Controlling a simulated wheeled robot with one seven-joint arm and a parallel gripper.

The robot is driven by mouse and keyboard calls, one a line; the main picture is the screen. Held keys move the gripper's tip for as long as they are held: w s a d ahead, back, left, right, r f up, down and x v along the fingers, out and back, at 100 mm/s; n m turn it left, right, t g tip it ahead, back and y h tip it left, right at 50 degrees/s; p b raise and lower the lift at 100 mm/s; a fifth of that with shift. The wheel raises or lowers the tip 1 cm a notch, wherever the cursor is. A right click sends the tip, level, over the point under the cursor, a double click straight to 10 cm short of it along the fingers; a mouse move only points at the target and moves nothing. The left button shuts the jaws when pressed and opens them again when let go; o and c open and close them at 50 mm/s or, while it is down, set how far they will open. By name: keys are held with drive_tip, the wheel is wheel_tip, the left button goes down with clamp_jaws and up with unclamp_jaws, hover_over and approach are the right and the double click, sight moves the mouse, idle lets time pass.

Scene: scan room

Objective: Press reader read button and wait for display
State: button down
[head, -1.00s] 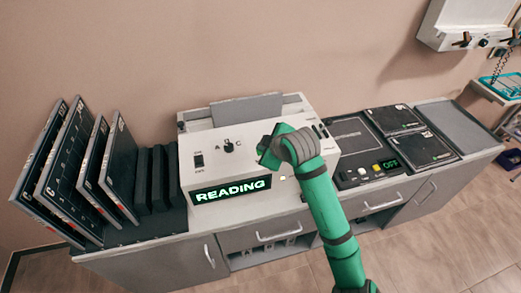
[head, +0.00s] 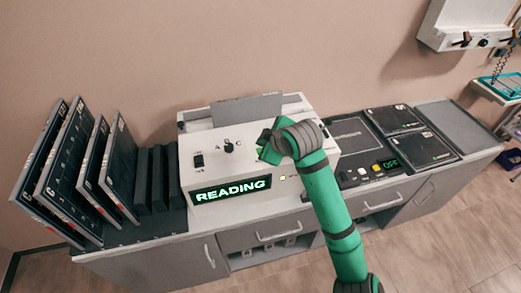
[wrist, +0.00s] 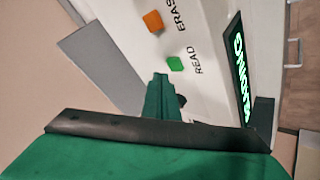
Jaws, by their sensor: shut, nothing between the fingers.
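The reader (head: 190,160) is a white box on the cabinet top. Its front display (head: 231,190) shows READING in lit green letters. The display also shows edge-on in the wrist view (wrist: 241,70). In the wrist view a green button (wrist: 175,64) sits by the label READ, and an orange button (wrist: 153,21) by ERASE. My gripper (head: 264,147) is shut and empty over the reader's top right. In the wrist view its closed green fingertips (wrist: 160,82) are close to the green button, with no clear contact. The buttons are hidden behind my arm in the head view.
A grey panel (head: 246,107) stands at the reader's back. Several dark upright cassettes (head: 75,165) stand in a rack at left. A dark unit (head: 355,135) with a small green display (head: 392,163) and flat cassettes (head: 425,148) lie at right.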

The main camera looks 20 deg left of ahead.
drive_tip(key=shift+r, duration=2.3)
drive_tip(key=shift+w, duration=0.1)
